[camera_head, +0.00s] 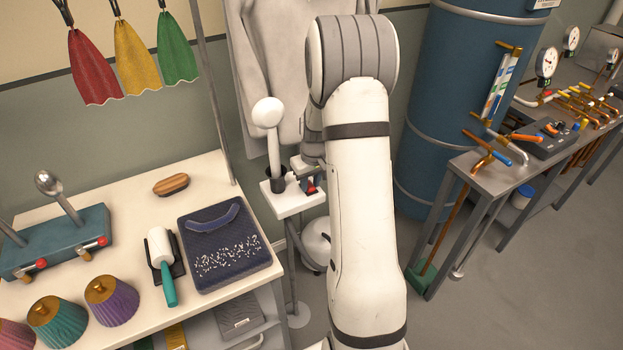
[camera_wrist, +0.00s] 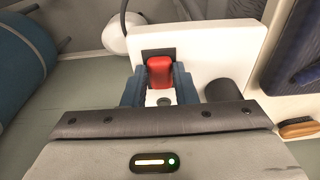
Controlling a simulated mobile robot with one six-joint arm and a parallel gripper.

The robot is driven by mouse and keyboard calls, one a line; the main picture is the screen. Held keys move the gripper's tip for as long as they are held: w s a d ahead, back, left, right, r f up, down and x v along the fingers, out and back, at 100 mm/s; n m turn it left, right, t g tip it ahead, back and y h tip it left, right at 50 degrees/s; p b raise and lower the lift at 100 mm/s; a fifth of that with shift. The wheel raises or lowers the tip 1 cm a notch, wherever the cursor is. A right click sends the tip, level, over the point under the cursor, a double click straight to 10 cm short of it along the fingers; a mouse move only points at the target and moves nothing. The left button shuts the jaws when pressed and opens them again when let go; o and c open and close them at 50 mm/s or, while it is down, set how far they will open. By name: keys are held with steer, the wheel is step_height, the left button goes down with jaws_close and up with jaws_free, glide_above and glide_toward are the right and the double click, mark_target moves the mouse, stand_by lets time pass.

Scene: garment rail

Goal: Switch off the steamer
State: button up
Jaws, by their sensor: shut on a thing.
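The steamer's white box (camera_head: 290,204) stands on a thin pole beside the table, with the white steamer head (camera_head: 268,112) upright in a dark cup on it. A red switch (camera_head: 312,187) sits on the box's side facing my arm. In the wrist view the red switch (camera_wrist: 160,71) stands in a dark recess of the white box (camera_wrist: 215,60). My gripper (camera_wrist: 160,88) is shut on the red switch, with a blue-grey finger on each side of it. My arm hides part of the box's right side in the head view.
A pale garment (camera_head: 270,60) hangs just behind the steamer. The table (camera_head: 140,190) at left holds a dark blue pad (camera_head: 225,255), a brush (camera_head: 171,184) and lint roller (camera_head: 161,255). A blue tank (camera_head: 445,90) and grey bench (camera_head: 490,172) stand at right.

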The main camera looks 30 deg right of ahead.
mark_target(312, 190)
steer(key=o, duration=1)
steer(key=shift+r, duration=0.1)
steer(key=r, duration=0.2)
steer(key=r+b, duration=0.1)
steer(key=r, duration=0.2)
steer(key=s+r, duration=0.1)
steer(key=r, duration=0.1)
steer(key=shift+r, duration=0.3)
steer(key=s+a+r+t, duration=0.1)
steer(key=s+a+r, duration=0.9)
steer(key=s+a, duration=0.1)
steer(key=shift+t, duration=0.4)
steer(key=s+a, duration=0.1)
steer(key=s, duration=0.3)
steer(key=s+a+r, duration=0.1)
steer(key=s+a, duration=0.1)
steer(key=s, duration=0.3)
steer(key=s+a, duration=0.2)
steer(key=s, duration=0.2)
steer(key=shift+s+r, duration=0.25)
steer(key=shift+s, duration=0.15)
